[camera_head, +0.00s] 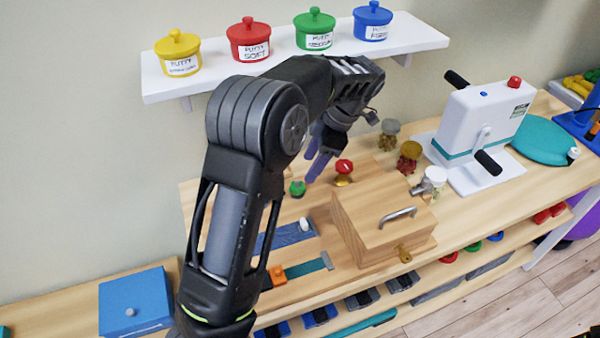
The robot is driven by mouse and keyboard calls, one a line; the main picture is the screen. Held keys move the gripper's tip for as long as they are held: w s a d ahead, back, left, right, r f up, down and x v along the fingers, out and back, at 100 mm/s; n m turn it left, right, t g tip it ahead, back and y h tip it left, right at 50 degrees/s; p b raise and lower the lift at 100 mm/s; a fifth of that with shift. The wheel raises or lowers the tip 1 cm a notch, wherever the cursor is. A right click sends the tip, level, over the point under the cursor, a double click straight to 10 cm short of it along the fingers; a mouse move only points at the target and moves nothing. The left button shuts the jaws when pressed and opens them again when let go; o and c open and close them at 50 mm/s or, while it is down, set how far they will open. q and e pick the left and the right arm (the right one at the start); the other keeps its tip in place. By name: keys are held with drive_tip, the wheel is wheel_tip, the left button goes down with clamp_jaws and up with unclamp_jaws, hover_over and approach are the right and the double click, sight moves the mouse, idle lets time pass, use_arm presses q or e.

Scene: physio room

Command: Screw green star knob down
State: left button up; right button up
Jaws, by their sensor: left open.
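The green star knob (298,188) sits on the wooden board, left of a red knob (344,167) on a brass-coloured base. My left arm reaches in from the lower left and bends over at the top. My left gripper (316,163) points down, just above and slightly right of the green knob. Its purple-grey fingers are open, and I see nothing between them. I cannot tell whether a fingertip touches the knob. The threaded part under the knob is too small to make out. My right gripper is not in view.
A wooden box (375,222) with a metal handle stands right of the knob. A grey knob (390,127), a dark red knob (411,150) and a white tap-like part (434,177) stand behind it. A wall shelf (270,66) with putty jars hangs above. A white crank machine (485,120) stands right.

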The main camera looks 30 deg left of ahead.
sight(297, 186)
use_arm(q)
drive_tip(key=shift+s, duration=0.1)
drive_tip(key=shift+p+x, duration=0.55)
drive_tip(key=shift+x, duration=3.35)
clamp_jaws()
